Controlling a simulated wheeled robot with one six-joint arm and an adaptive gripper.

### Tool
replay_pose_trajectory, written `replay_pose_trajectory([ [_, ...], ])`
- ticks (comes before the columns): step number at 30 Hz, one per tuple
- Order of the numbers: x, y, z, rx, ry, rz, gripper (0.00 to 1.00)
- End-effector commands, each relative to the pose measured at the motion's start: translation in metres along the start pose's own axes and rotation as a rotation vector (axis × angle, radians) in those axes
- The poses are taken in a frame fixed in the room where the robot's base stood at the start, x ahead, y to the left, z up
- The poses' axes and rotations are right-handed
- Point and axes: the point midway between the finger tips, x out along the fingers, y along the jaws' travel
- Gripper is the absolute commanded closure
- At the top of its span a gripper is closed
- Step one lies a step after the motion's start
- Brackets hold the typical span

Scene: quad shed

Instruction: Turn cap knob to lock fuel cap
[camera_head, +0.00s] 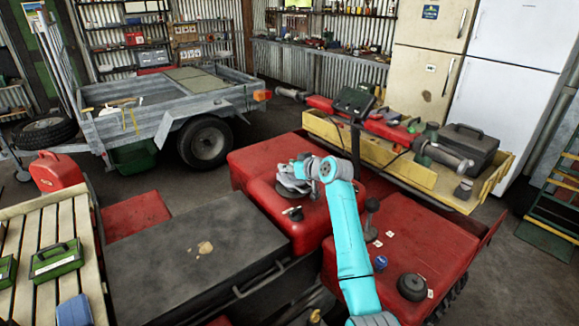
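The red quad's tank (268,207) is in the middle of the view. A round dark grey cap (287,190) shows on its top, partly covered by the end of my arm. My gripper (297,178) is at the cap, reaching in from the right past my grey wrist. The fingers are too small and too much hidden to tell whether they are open or shut, or whether they touch the knob. The knob itself cannot be made out. A small grey fitting (293,213) sits on the red surface just in front of the cap.
A dark flat rack or case (190,255) lies at the left front, beside a slatted bench (75,215) with green boxes. A blue cap (380,263) and black round knob (412,287) sit on the red panel at right. A yellow cart (455,185) and grey trailer (165,105) stand behind.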

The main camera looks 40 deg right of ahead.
Motion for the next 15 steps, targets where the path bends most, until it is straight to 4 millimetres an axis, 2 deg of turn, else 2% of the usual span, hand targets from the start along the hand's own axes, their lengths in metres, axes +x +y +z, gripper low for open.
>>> replay_pose_trajectory([
  [3,-0.0002,0.0001,-0.0001,0.0,0.0,0.0,0.64],
  [7,-0.0003,0.0001,-0.0001,0.0,0.0,0.0,0.96],
  [8,-0.0003,0.0001,-0.0001,0.0,0.0,0.0,1.0],
  [15,-0.0003,0.0,-0.0001,0.001,0.0,0.003,1.0],
])
